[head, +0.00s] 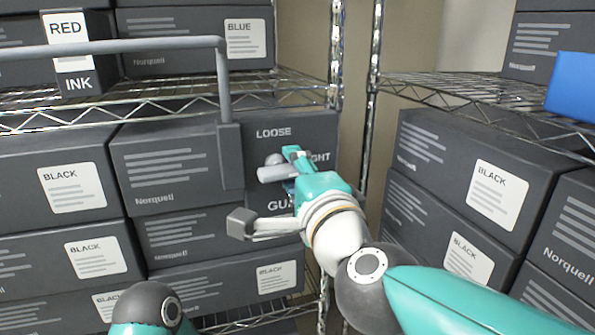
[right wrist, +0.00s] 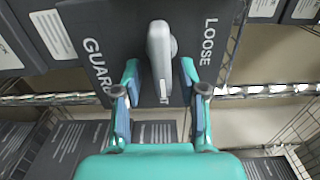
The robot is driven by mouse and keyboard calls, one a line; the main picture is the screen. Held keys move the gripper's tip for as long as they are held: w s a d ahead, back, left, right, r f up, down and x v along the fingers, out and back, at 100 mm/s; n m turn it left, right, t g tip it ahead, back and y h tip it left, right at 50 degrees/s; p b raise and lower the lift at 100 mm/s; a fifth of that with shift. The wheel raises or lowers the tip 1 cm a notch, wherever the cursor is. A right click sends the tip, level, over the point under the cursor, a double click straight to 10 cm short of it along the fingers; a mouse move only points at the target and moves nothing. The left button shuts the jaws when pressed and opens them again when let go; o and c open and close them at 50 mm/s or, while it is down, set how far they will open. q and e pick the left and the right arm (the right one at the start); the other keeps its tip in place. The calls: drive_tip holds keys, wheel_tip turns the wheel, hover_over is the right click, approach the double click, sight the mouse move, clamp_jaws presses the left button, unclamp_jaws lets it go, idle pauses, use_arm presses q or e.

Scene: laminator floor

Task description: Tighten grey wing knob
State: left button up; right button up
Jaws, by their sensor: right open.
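The grey wing knob (head: 272,174) is on a dark panel (head: 262,150) marked LOOSE, GUARD and a partly hidden word ending in GHT. Its wing lies roughly level in the head view, with its right part hidden by my right gripper (head: 291,168). In the right wrist view the knob (right wrist: 160,50) stands upright in the picture. My right gripper (right wrist: 159,80) is open, with one teal finger on each side of the knob's lower end. Gaps show between the knob and both fingers. My left gripper is out of view.
A grey bent tube (head: 130,46) crosses the upper left and comes down beside the panel. Dark boxes (head: 160,170) fill the wire shelf at left. More boxes (head: 435,190) stand at right, with a blue item (head: 572,85) above. A shelf post (head: 335,50) stands close by the panel.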

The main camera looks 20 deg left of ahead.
drive_tip(key=v, duration=1.1)
drive_tip(key=shift+s+d, duration=0.25)
